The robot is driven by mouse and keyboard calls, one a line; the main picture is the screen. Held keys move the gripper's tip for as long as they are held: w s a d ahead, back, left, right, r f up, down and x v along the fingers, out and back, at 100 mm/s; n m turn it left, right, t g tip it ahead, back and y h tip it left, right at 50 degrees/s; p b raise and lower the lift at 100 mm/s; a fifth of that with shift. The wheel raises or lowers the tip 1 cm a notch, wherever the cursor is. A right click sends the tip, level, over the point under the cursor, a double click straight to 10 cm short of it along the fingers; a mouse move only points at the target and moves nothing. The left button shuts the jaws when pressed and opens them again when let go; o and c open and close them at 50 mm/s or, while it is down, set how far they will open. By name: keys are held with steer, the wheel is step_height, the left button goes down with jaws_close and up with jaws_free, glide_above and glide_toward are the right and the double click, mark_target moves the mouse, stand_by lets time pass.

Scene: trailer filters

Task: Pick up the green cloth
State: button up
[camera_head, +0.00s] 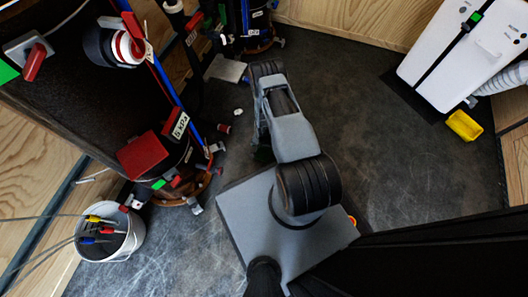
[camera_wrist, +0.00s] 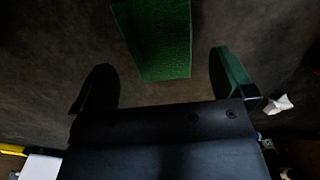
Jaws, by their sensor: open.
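The green cloth (camera_wrist: 158,42) shows in the wrist view as a textured green rectangle on the dark floor, cut off by the top edge. My gripper (camera_wrist: 160,78) is open, with one dark finger on each side of the picture. The cloth's near edge lies between the fingers' lines, and the jaws hold nothing. The right finger has a green face. I cannot tell the height of the fingers above the cloth. In the head view my arm hides the cloth and most of the gripper.
Dark vessels with hoses and red parts (camera_head: 140,160) stand at the left. A white bucket with cables (camera_head: 112,240) stands at lower left. A white cabinet (camera_head: 455,50) and a yellow piece (camera_head: 464,126) are at the right. Floor (camera_head: 390,160) right of my arm is clear.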

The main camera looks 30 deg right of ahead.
mark_target(264, 150)
step_height(264, 150, down, 4)
steer(key=shift+f+b, duration=0.25)
steer(key=shift+b, duration=1)
steer(key=shift+c, duration=0.3)
steer(key=c, duration=0.8)
steer(key=shift+r, duration=0.1)
steer(key=shift+c, duration=0.2)
